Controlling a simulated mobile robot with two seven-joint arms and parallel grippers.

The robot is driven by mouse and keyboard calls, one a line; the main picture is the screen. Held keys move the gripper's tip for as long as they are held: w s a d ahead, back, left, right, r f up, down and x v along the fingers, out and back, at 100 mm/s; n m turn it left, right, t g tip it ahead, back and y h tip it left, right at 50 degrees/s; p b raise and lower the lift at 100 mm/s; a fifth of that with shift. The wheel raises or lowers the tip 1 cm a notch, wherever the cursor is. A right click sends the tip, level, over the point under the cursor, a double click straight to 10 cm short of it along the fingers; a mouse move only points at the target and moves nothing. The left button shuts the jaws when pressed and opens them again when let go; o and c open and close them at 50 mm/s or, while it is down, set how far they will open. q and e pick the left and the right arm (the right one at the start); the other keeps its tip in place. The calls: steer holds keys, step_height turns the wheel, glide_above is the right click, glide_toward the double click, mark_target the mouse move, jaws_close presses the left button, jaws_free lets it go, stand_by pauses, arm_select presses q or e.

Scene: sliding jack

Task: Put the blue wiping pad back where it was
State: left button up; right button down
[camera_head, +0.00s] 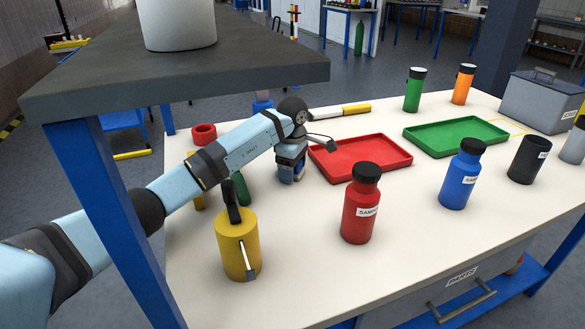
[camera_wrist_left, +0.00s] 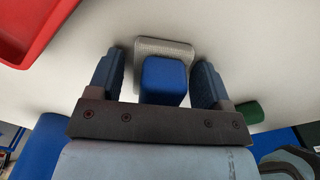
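The blue wiping pad shows in the left wrist view as a blue block (camera_wrist_left: 164,82) on a grey textured base (camera_wrist_left: 163,47), lying on the white table top. My left gripper (camera_head: 290,172) points down at the table, left of the red tray (camera_head: 358,156). In the wrist view its two fingers (camera_wrist_left: 158,76) stand apart on either side of the blue block, with a clear gap on the left and a narrower one on the right. In the head view the gripper mostly hides the pad. My right gripper is not in view.
A yellow can (camera_head: 238,246), a red bottle (camera_head: 360,208) and a blue bottle (camera_head: 461,177) stand nearby. A green tray (camera_head: 455,136) lies right of the red one. A dark shelf (camera_head: 190,75) overhangs my left arm.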

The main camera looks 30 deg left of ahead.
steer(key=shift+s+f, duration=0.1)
arm_select(q)
step_height(320, 180, up, 3)
steer(key=shift+f+p, duration=0.1)
steer(key=shift+p, duration=0.35)
step_height(320, 180, up, 10)
steer(key=shift+f+p, duration=0.2)
steer(key=shift+p, duration=0.95)
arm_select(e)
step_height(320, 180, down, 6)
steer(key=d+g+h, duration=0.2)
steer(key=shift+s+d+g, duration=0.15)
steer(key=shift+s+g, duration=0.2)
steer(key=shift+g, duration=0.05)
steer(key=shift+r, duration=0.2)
arm_select(q)
steer(key=shift+s, duration=0.1)
